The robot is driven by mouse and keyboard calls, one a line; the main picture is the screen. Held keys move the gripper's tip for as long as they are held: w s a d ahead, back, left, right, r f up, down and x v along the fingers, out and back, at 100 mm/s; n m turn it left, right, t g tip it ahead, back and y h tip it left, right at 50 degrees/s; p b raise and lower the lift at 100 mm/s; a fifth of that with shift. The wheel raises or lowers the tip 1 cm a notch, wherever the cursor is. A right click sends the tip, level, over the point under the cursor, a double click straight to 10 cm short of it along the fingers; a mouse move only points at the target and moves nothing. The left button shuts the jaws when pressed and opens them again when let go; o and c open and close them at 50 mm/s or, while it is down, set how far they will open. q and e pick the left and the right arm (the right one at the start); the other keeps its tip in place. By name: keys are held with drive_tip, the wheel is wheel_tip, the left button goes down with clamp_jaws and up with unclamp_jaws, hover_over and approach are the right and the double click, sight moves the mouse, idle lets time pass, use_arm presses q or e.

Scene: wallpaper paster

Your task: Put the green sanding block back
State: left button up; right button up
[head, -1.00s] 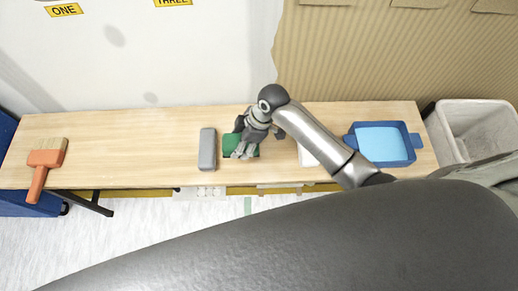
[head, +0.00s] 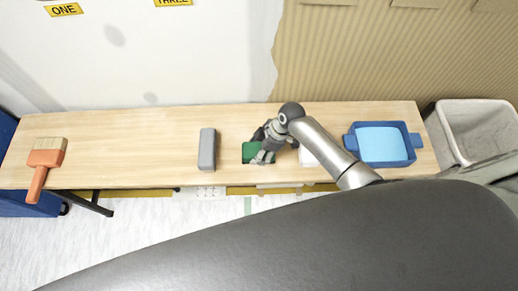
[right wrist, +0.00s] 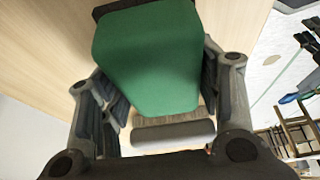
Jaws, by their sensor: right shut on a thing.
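The green sanding block (head: 249,152) is over the wooden bench, right of the middle, partly hidden by my right gripper (head: 264,147). In the right wrist view the green block (right wrist: 148,60) fills the space between the two fingers, and the gripper is shut on it. A dark edge shows behind its far end. I cannot tell whether the block touches the bench. My left gripper is not in view.
A grey block (head: 207,149) stands on the bench (head: 130,145) left of the green one. A white item (head: 307,159) is partly hidden by my arm. A blue tray (head: 409,153) is at the right, a brush (head: 44,160) at the left, a bin (head: 449,140) beyond.

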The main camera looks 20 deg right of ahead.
drive_tip(key=o, duration=1)
drive_tip(key=shift+f, duration=0.1)
drive_tip(key=shift+o, duration=0.2)
drive_tip(key=v, duration=1.2)
drive_tip(key=shift+p, duration=0.35)
